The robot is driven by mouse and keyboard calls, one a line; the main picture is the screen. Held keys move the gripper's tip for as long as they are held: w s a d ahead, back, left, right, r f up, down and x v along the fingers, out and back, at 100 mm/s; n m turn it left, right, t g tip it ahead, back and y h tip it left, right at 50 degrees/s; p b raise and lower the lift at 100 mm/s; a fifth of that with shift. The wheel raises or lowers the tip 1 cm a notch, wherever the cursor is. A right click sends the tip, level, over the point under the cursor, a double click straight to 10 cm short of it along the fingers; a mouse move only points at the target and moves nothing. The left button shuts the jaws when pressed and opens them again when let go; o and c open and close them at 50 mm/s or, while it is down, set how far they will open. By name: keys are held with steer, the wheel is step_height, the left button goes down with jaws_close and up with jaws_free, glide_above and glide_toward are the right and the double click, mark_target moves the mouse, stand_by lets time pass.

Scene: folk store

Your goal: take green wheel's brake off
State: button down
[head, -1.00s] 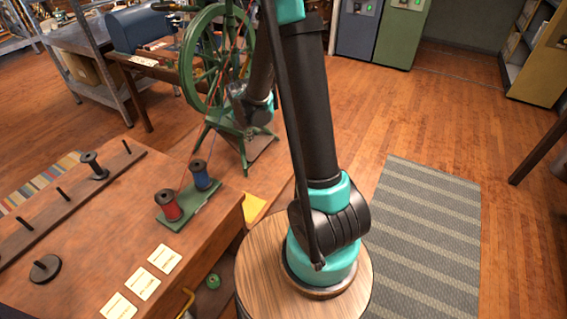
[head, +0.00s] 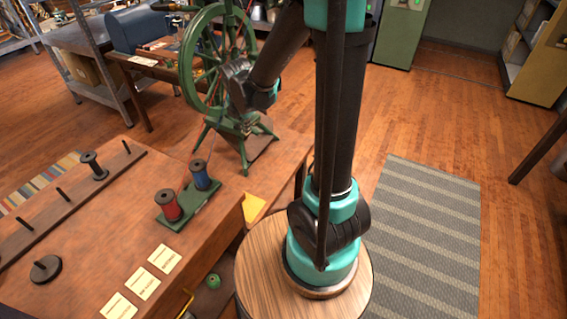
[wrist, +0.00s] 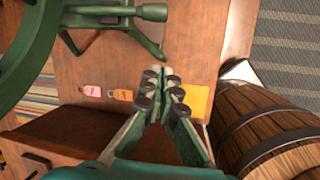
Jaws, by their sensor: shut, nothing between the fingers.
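The green spinning wheel (head: 187,65) stands on a lower wooden bench behind the counter in the head view, partly covered by my arm. In the wrist view the wheel's rim (wrist: 40,50) curves down the left edge. Its green stand (wrist: 130,40) is at the top, with a horizontal bar ending in a pale green round tip (wrist: 152,12). I cannot tell which part is the brake. My gripper (wrist: 161,76) is shut and empty, pointing toward the stand, with its tips below the stand in the picture. In the head view its fingers are hidden.
Pink (wrist: 92,90) and orange (wrist: 122,95) tags and a yellow sheet (wrist: 197,100) lie on the bench. A barrel (wrist: 270,120) is at right. Red (head: 168,206) and blue (head: 199,177) spools stand on the counter. A striped rug (head: 425,230) lies on open floor.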

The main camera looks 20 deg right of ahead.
steer(key=s+d+f+m, duration=0.1)
steer(key=s+d+m, duration=0.3)
steer(key=s+m, duration=0.5)
steer(key=s+d+m, duration=0.4)
steer(key=s+m, duration=0.4)
steer(key=m, duration=0.7)
steer(key=shift+s+d+f+m+t+y, duration=0.15)
steer(key=shift+s+f+m+t+y, duration=0.15)
steer(key=shift+s+f, duration=0.1)
steer(key=c, duration=2.1)
jaws_free()
steer(key=o, duration=1.2)
steer(key=w+r+m+g, duration=0.1)
steer(key=w+r+m, duration=0.3)
steer(key=w, duration=0.7)
step_height(320, 180, up, 3)
steer(key=shift+w+a+f+m+y, duration=0.1)
steer(key=shift+w+a+m+y, duration=0.2)
steer(key=shift+w+a, duration=0.15)
step_height(320, 180, up, 6)
steer(key=m+g, duration=0.2)
steer(key=m, duration=0.3)
glide_above(254, 128)
steer(key=s+d, duration=0.2)
steer(key=shift+y, duration=0.4)
steer(key=f, duration=0.5)
steer(key=w+a+f, duration=0.1)
steer(key=f, duration=1.1)
steer(key=shift+w+a, duration=0.4)
steer(key=shift+c, duration=0.5)
